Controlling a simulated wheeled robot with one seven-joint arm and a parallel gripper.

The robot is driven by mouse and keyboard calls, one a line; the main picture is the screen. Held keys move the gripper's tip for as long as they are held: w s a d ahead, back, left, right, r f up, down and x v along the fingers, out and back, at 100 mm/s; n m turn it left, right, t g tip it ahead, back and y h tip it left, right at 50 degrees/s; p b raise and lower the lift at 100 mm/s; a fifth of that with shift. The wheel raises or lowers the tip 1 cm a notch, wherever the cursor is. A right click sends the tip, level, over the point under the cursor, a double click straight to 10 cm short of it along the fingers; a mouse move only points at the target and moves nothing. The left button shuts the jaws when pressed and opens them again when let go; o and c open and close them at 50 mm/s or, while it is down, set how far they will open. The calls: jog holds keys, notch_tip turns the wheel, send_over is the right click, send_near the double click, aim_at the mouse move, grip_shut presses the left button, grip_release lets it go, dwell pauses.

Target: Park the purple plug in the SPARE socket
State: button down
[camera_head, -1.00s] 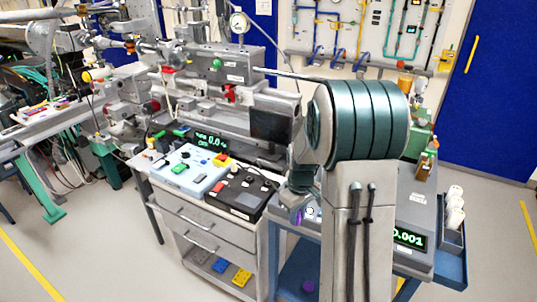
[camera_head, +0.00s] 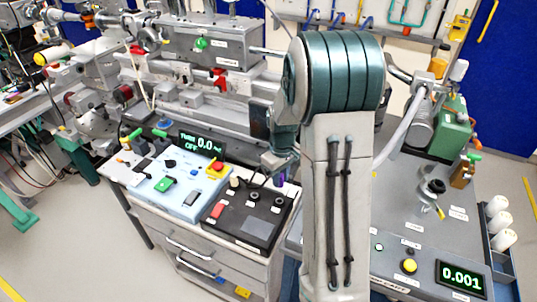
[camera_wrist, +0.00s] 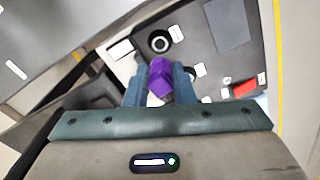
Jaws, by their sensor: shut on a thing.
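The purple plug (camera_wrist: 160,76) is between the blue fingers of my gripper (camera_wrist: 161,88) in the wrist view. My gripper is shut on it. In the head view only a small purple patch of the plug (camera_head: 280,181) shows beside my arm, above the back right part of the black socket box (camera_head: 236,243). The wrist view shows a dark round socket (camera_wrist: 159,42) just ahead of the plug, with small white labels around it. The labels are too small to read, so I cannot tell which socket is SPARE. The plug's lower end is hidden.
A pale blue control box (camera_head: 177,184) stands left of the black box on the drawer cabinet (camera_head: 160,225). A red switch (camera_head: 217,211) and a pale post (camera_head: 234,182) are on the black box. A grey bench with a lit display (camera_head: 461,277) stands at right.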

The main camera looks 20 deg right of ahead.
aim_at(281, 187)
jog(key=shift+w, duration=0.5)
jog(key=shift+s+r, duration=0.1)
jog(key=shift+s, duration=0.85)
jog(key=shift+f+b, duration=0.35)
jog(key=shift+b, duration=0.1)
jog(key=shift+w+f+b, duration=0.3)
jog(key=shift+f, duration=0.25)
jog(key=shift+w+f+b, duration=0.25)
jog(key=shift+w+f, duration=0.05)
jog(key=shift+f, duration=0.2)
jog(key=shift+s+f, duration=0.2)
jog(key=shift+f, duration=0.1)
jog(key=shift+f+b, duration=1.25)
jog(key=shift+f, duration=0.35)
jog(key=shift+s, duration=0.15)
